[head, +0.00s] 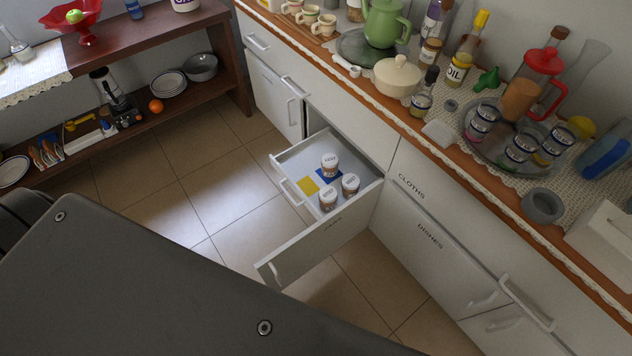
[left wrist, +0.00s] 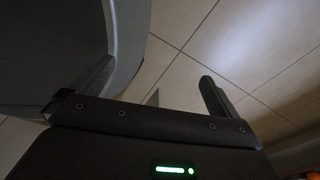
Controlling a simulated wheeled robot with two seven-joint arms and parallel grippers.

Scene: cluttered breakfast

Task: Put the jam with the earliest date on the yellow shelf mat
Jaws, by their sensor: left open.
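Three small jars with white printed lids stand in the open drawer: a rear jar (head: 329,165), a right jar (head: 350,185) and a front jar (head: 327,199). The print on the lids is too small to read. A yellow square (head: 307,186) lies on the drawer floor to their left, and a blue square (head: 325,177) lies partly hidden among them. More jars with printed lids stand on the counter tray, such as a dark one (head: 521,148). My left gripper (left wrist: 152,92) is open and empty above the tiled floor in the left wrist view. My right gripper is not in view.
The open drawer (head: 305,242) juts out from the white cabinets. The crowded tray (head: 476,154), a green teapot (head: 383,22) and bottles fill the counter. A brown shelf unit (head: 150,40) stands at the upper left. Tiled floor lies free between. My dark body covers the lower left.

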